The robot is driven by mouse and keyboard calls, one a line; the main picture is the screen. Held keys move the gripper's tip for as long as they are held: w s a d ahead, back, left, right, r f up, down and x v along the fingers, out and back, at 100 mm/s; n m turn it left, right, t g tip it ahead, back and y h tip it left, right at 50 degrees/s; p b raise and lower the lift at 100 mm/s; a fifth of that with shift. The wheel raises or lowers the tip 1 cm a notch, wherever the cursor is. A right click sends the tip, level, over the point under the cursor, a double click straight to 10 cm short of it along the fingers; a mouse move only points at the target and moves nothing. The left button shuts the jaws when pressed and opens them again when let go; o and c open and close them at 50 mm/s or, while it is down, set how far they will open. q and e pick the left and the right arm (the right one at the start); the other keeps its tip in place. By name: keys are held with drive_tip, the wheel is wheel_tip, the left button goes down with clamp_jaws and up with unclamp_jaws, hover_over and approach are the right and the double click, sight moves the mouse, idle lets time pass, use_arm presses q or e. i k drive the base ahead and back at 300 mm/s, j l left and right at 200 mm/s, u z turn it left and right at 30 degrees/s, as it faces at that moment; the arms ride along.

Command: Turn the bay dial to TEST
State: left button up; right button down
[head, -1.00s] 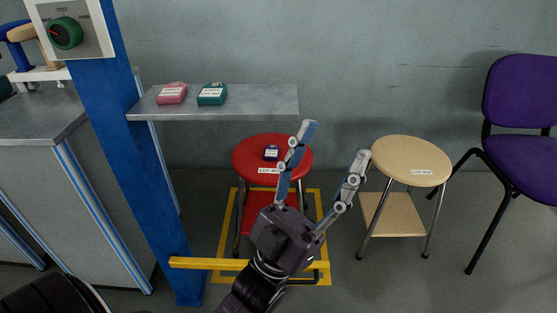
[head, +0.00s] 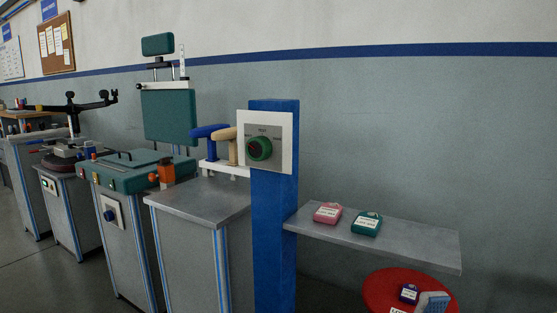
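The bay dial (head: 259,148) is a round green knob on a white plate (head: 282,158) fixed to a blue post. Labels sit around the knob, one above and others to its sides, too small to read surely now. A reddish mark shows toward the knob's left side; its exact setting is hard to tell. My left gripper is not in view.
Below and right of the dial, a grey shelf (head: 420,247) holds a pink box (head: 328,213) and a teal box (head: 366,225). Blue and tan handles (head: 209,132) stand close left of the dial.

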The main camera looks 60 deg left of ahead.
sight(259, 148)
drive_tip(key=i+j+u, duration=0.1)
drive_tip(key=u, duration=1.9)
drive_tip(key=i+j, duration=0.05)
drive_tip(key=j, duration=0.05)
